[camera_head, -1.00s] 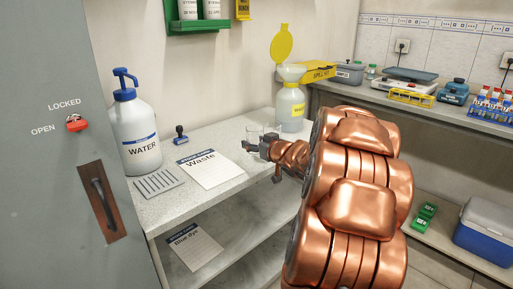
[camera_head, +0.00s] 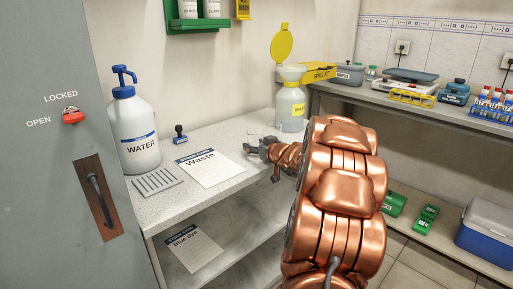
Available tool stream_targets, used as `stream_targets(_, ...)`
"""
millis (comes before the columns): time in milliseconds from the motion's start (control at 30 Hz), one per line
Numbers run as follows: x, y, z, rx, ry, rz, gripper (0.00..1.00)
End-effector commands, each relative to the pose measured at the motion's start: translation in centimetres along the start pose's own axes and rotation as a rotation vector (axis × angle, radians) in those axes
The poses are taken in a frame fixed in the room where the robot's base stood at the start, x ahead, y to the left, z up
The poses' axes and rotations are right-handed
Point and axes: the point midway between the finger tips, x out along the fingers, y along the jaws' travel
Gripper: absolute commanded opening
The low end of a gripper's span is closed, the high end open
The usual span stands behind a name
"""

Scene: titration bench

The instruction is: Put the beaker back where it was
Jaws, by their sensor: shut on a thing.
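The beaker (camera_head: 257,135) is clear glass and shows only as a faint outline just behind my gripper, over the back of the white speckled bench. My gripper (camera_head: 250,151) is low over the bench, right of the Waste sheet (camera_head: 210,168), and is shut on the beaker. My gripper and arm hide part of the beaker. I cannot tell whether its base touches the bench.
A Blue dye sheet (camera_head: 194,248) lies on the lower shelf.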

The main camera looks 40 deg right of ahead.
Motion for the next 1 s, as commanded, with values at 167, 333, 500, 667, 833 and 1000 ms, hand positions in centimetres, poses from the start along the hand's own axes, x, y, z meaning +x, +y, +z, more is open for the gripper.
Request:
stream_targets(167, 0.0, 0.0, 0.0, 0.0, 0.0, 0.0, 0.2)
stream_targets(333, 0.0, 0.0, 0.2, -0.001, 0.0, 0.0, 0.68)
stream_targets(500, 0.0, 0.0, 0.2, -0.001, 0.0, 0.0, 0.84)
stream_targets(667, 0.0, 0.0, 0.2, 0.0, 0.0, 0.0, 0.84)
stream_targets(833, 0.0, 0.0, 0.0, 0.0, 0.0, 0.0, 0.84)
stream_targets(1000, -1.5, 0.1, -0.1, 0.002, -0.002, 0.002, 0.84)
